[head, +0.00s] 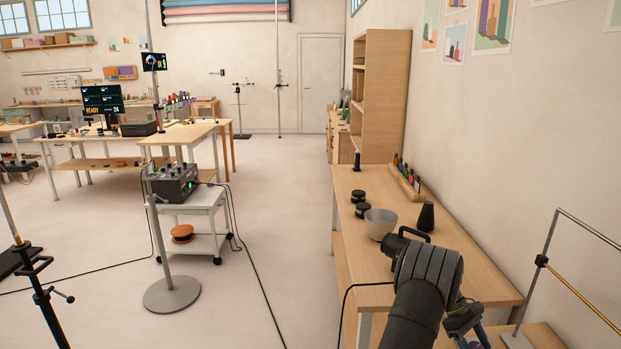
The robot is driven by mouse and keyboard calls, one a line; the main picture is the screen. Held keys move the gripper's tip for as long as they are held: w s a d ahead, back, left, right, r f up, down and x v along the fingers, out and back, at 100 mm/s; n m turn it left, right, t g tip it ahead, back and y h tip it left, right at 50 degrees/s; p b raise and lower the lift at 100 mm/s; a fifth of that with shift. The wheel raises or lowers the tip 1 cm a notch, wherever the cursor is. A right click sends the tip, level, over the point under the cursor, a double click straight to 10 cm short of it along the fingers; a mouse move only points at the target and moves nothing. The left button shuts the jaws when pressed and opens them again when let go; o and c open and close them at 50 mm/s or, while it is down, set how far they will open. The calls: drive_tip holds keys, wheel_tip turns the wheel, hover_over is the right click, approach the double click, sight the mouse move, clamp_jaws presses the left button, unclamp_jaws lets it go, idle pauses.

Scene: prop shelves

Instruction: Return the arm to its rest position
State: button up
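My arm shows at the lower right as a thick dark grey link, folded up close to the camera in front of the wooden table (375,262). A black looped part shows at its far end, and a darker jointed part with blue pieces shows at its lower right. I cannot make out the fingertips of my gripper, nor whether it holds anything. A pale grey bowl (380,224) stands on the table just beyond the arm. A black tapered vessel (426,217) stands upright to the right of the bowl.
Two black round containers (358,196) and a wooden rack (403,180) with coloured items stand farther back on the table. A metal frame (545,255) stands at the right. A white cart (200,215) bears a dark control box (174,184). Cables cross the open floor.

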drive_tip(key=n+t+h, duration=0.1)
drive_tip(key=n, duration=0.2)
drive_tip(key=shift+t+h, duration=0.4)
drive_tip(key=n+t, duration=0.1)
drive_tip(key=n, duration=0.1)
drive_tip(key=n+t+h, duration=0.1)
drive_tip(key=n+t, duration=0.1)
drive_tip(key=shift+s+n+h, duration=0.1)
drive_tip(key=shift+n+h, duration=0.2)
drive_tip(key=shift+a+r+n, duration=0.25)
drive_tip(key=shift+r+n, duration=0.05)
drive_tip(key=shift+v, duration=2.2)
